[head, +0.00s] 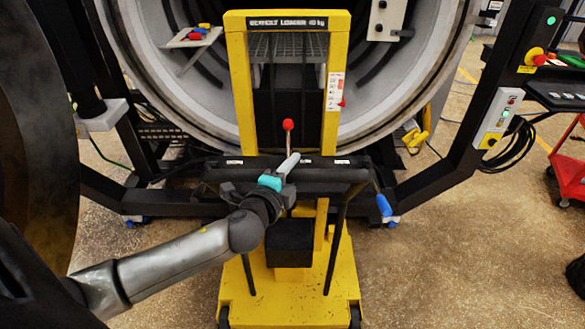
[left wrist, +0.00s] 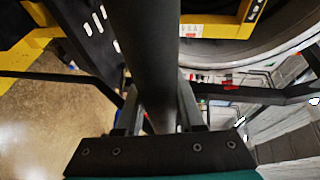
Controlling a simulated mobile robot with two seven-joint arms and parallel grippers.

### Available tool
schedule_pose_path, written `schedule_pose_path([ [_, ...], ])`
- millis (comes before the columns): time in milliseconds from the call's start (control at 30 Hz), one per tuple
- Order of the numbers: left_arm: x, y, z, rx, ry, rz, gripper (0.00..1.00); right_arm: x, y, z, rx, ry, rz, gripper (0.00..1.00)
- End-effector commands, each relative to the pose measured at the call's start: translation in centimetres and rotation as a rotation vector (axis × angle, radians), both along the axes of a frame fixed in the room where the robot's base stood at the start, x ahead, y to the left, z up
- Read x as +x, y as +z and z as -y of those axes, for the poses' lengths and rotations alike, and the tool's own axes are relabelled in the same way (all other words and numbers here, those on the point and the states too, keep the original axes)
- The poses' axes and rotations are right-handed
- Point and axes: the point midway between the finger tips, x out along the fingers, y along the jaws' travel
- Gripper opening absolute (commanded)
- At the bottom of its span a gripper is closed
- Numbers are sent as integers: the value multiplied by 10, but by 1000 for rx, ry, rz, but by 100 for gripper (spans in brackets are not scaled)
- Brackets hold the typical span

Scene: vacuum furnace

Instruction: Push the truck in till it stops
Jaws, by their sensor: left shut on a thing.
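The yellow truck (head: 238,80), labelled as a loader, stands upright in front of the round furnace opening (head: 150,75). Its mast overlaps the opening's lower middle, and its yellow base (head: 290,300) rests on the floor. A black push bar (head: 335,174) runs across the truck's near side. My left gripper (head: 278,182) is at the middle of this bar and shut on it. In the left wrist view the dark bar (left wrist: 158,50) passes between the fingers of my left gripper (left wrist: 160,110). My right gripper is not in view. The contact between truck and furnace is hidden behind the mast.
A red-knobbed lever (head: 288,125) rises behind the bar. Black furnace frame beams (head: 440,170) flank the truck. A control panel (head: 497,118) and red cart (head: 570,165) stand at right.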

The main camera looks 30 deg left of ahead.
Motion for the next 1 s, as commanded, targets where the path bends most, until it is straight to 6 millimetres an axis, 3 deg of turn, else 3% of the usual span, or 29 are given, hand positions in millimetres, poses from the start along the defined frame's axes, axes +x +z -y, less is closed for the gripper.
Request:
schedule_pose_path([
  [667,1,-1,-1,0,1,-2,0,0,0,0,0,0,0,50],
  [1000,21,2,-15,3,7,3,0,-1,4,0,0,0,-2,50],
])
